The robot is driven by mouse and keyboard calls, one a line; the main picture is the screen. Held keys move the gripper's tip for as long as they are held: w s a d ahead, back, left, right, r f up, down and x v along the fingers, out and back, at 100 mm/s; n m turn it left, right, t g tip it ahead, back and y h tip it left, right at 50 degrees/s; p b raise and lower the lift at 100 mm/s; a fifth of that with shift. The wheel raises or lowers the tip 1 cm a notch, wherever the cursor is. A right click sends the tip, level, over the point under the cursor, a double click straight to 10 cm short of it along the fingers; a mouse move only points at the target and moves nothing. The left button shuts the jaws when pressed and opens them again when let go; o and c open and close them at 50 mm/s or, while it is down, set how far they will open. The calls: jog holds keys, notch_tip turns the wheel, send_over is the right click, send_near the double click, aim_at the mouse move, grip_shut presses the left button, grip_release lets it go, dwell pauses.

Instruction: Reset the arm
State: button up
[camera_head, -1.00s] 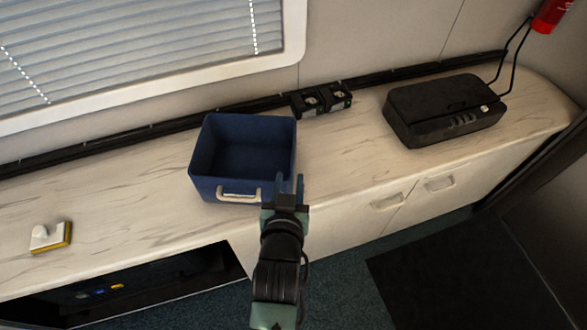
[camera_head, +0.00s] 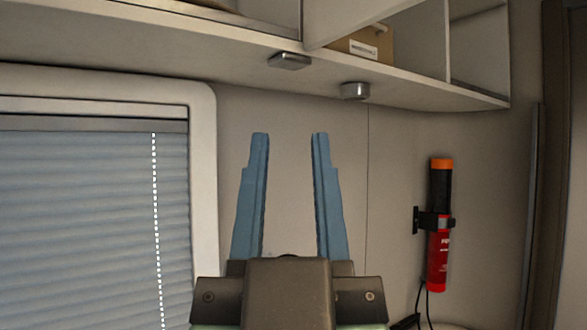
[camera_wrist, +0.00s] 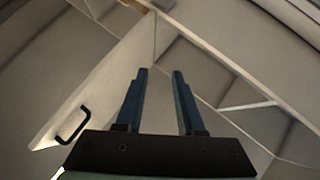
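My gripper (camera_head: 290,138) stands upright in the middle of the head view, in front of the back wall between the window and the red device. Its two blue fingers point up and are apart, with nothing between them. In the wrist view my gripper (camera_wrist: 161,74) is also open and empty, with pale cabinet panels beyond it. The counter and what stood on it are out of view now.
Overhead shelves (camera_head: 250,45) run along the top, with a cardboard box (camera_head: 358,50) in an open compartment. A red and black flashlight-like device (camera_head: 439,225) hangs on the right wall. A blind-covered window (camera_head: 80,220) is at left. A cabinet door with a black handle (camera_wrist: 73,125) shows in the wrist view.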

jog(key=shift+s+d+r+t, duration=0.1)
jog(key=shift+s+r+t, duration=0.2)
jog(key=shift+s+r, duration=0.35)
notch_tip(320, 180, up, 5)
jog(key=p, duration=0.5)
jog(key=shift+r+p, duration=0.2)
jog(key=shift+p, duration=0.1)
